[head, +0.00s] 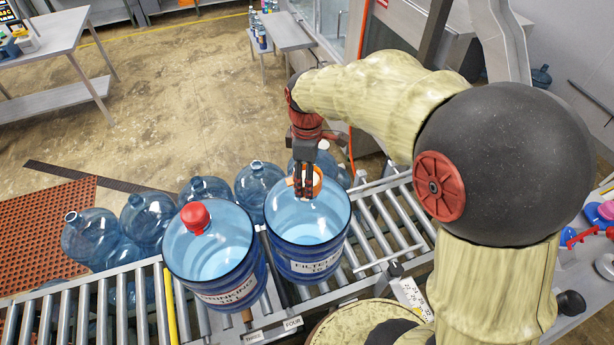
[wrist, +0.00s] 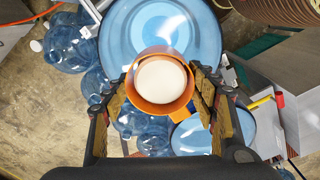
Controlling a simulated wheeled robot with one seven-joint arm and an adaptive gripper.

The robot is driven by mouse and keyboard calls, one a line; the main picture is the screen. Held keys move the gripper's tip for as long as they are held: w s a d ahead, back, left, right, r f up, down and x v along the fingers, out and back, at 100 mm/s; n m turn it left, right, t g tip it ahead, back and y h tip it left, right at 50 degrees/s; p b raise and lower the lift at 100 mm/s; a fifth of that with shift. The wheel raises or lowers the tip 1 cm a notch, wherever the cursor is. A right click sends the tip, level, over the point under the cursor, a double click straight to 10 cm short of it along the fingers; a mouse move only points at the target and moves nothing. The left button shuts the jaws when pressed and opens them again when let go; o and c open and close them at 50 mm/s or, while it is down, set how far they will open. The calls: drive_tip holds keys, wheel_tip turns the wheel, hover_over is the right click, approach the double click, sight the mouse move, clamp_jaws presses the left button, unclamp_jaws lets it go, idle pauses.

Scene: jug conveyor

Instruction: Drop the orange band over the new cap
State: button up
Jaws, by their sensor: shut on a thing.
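The orange band (wrist: 152,106) is held between the two fingers of my gripper (wrist: 160,92) in the wrist view. The white cap (wrist: 161,80) shows through the band's opening, roughly centred in it. In the head view, my gripper (head: 303,192) reaches down over the neck of the right-hand blue jug (head: 308,222), labelled "FILTE…", with the orange band (head: 317,178) at the neck. The jug stands upright on the rollers. My fingers partly hide the cap and neck. I cannot tell how far down the band sits around the cap.
A blue jug (head: 210,245) with a red cap (head: 195,216) stands close on the left. Several uncapped blue jugs (head: 145,218) crowd behind the roller conveyor (head: 395,215). A yellow bar (head: 170,305) crosses the rollers at left. The right-hand rollers are mostly clear.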

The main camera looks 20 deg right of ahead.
drive_tip(key=shift+f, duration=0.1)
idle(0.3)
drive_tip(key=o, duration=0.8)
drive_tip(key=shift+o, duration=1.2)
drive_tip(key=o, duration=0.3)
drive_tip(key=shift+o, duration=0.2)
drive_tip(key=shift+r, duration=0.2)
drive_tip(key=shift+r+p, duration=2.85)
drive_tip(key=shift+r, duration=1.5)
